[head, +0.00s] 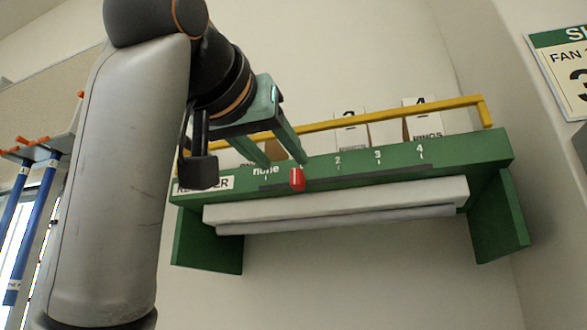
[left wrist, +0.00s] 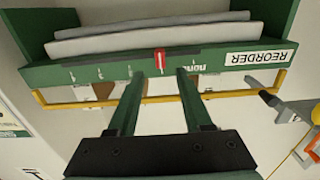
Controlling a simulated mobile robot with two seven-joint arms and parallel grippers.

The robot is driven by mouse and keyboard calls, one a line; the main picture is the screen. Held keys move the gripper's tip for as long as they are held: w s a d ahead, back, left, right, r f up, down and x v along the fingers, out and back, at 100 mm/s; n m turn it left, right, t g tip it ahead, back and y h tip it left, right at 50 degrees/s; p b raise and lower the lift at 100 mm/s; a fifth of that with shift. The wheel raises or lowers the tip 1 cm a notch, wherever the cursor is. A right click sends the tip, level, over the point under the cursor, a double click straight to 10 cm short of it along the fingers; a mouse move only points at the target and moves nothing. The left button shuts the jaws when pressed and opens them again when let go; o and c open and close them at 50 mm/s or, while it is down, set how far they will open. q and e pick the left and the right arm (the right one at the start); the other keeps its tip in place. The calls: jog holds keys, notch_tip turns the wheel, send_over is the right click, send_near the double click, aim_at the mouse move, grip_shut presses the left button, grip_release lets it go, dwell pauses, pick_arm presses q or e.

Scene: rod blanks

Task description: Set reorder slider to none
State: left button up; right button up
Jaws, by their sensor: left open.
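The red reorder slider (head: 297,179) sits in the dark slot on the front of a green shelf (head: 480,148), right of the word "none" and left of the 2 mark. Its own mark is hidden in the head view. The slider also shows upside down in the left wrist view (left wrist: 160,61), one mark away from "none". My left gripper (head: 284,163) is open and empty, its two green fingers reaching to the shelf's front. In the left wrist view the fingertips (left wrist: 160,73) lie either side of the slider's line. I cannot tell whether they touch it.
A yellow rail (head: 390,116) runs along the shelf top, with white numbered boxes (head: 423,124) behind it. White rolls or sheets (head: 340,202) lie under the slider face. Blue rods (head: 35,230) hang at far left. A sign (head: 565,70) is on the right wall.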

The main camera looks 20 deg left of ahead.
aim_at(295, 174)
pick_arm(q)
jog(key=w, duration=0.6)
jog(key=shift+w+d+p, duration=0.1)
jog(key=shift+w+p, duration=0.15)
jog(key=shift+p, duration=0.15)
grip_shut()
dwell(1.0)
